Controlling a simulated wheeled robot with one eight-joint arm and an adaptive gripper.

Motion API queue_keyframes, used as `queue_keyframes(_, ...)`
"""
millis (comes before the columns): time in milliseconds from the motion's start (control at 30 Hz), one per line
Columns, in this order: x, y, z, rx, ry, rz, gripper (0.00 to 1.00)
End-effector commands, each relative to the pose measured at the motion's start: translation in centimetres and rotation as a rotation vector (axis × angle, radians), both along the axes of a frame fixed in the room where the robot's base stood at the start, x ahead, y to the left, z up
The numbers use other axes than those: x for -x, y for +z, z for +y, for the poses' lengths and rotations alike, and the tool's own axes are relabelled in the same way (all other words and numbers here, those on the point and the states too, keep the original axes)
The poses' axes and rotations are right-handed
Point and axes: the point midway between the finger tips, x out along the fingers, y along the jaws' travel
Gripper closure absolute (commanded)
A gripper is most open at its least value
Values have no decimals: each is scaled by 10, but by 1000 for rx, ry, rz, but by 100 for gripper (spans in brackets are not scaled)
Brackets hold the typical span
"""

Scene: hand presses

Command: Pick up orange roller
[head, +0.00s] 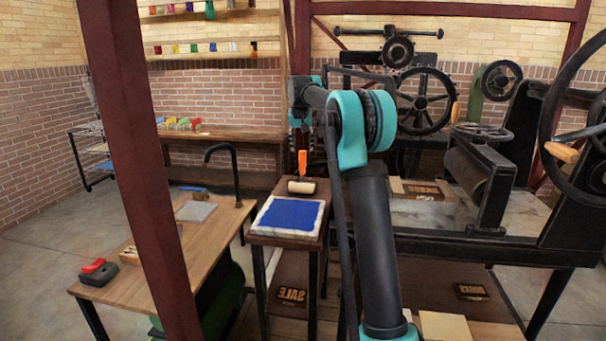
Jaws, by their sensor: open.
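The orange roller (302,186) has an upright orange handle and a pale cylinder. It stands at the back of a small dark wooden table (257,240), just behind a white slab with a blue inked surface (290,215). My gripper (300,146) appears small and dark at the far end of my arm, above the roller's handle in the picture. It is open and empty. The fingertips are hard to make out, and I cannot tell the exact gap between them and the handle.
A dark red post (138,170) stands in front at left. A wooden bench (140,265) with a black tap-like pipe (233,165) is to the left. A large black press (490,190) fills the right. Shelves with colored items hang on the back wall.

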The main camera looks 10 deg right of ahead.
Motion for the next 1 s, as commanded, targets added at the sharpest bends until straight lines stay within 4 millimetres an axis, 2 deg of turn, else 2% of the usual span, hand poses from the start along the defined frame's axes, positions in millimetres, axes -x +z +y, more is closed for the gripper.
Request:
queue_keyframes(33,-5,-10,-1,0,-1,0,49)
queue_keyframes(200,-15,-36,-3,0,0,0,49)
queue_keyframes(567,-24,-57,-6,0,0,0,49)
queue_keyframes(833,-38,-90,-10,0,1,0,49)
queue_keyframes(1000,-40,-96,-10,0,1,0,49)
